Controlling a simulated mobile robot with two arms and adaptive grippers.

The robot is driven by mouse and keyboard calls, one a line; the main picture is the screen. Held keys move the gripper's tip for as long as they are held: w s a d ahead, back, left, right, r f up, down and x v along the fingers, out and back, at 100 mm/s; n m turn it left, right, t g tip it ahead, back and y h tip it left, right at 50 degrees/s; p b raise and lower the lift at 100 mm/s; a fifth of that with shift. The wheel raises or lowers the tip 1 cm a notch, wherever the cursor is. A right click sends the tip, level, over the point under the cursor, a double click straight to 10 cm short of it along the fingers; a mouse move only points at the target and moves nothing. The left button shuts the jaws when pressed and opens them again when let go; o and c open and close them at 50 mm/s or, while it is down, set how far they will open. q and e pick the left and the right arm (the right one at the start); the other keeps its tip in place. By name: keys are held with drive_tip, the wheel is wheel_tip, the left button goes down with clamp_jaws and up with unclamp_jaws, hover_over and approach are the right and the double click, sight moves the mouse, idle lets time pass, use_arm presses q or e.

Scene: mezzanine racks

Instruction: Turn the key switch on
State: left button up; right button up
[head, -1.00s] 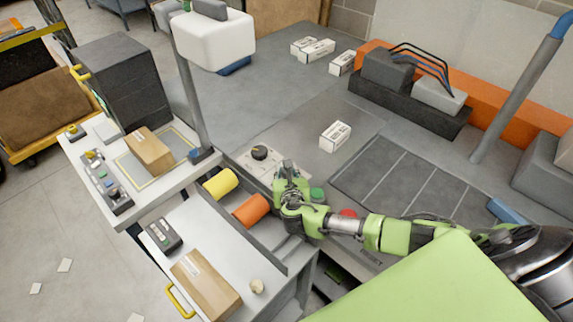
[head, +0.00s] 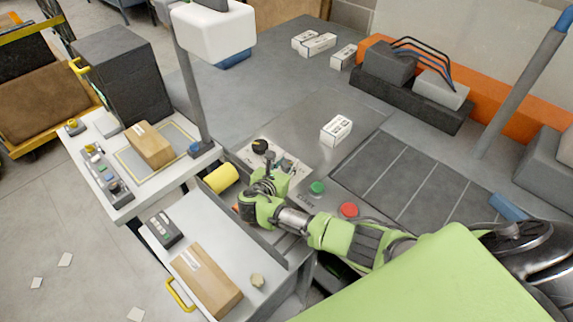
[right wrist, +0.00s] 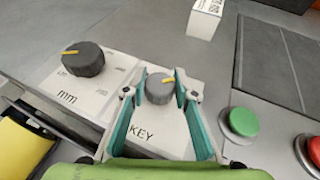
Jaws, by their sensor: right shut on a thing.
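The key switch (right wrist: 158,90) is a round grey knob with a yellow pointer mark, on a pale panel printed "KEY" (right wrist: 143,134). In the right wrist view its pointer lies toward the right. My right gripper (right wrist: 160,97) has its two teal-padded fingers on either side of the knob and is shut on it. In the head view my right gripper (head: 282,170) reaches down to the panel and mostly hides the key switch. My left gripper is not in view.
A dark "mm" knob (right wrist: 83,59) sits left of the key switch. A green button (right wrist: 243,122) and a red button (right wrist: 314,150) are to the right. A yellow roller (head: 221,178) lies beside the panel. A white box (head: 336,130) stands on the surface behind.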

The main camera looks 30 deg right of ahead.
drive_tip(key=shift+d+r, duration=0.1)
drive_tip(key=o, duration=1)
drive_tip(key=shift+o, duration=0.6)
drive_tip(key=shift+w, duration=0.1)
drive_tip(key=v, duration=1.1)
drive_tip(key=shift+s+a+r, duration=0.1)
drive_tip(key=shift+s+a, duration=0.15)
drive_tip(key=shift+a, duration=0.1)
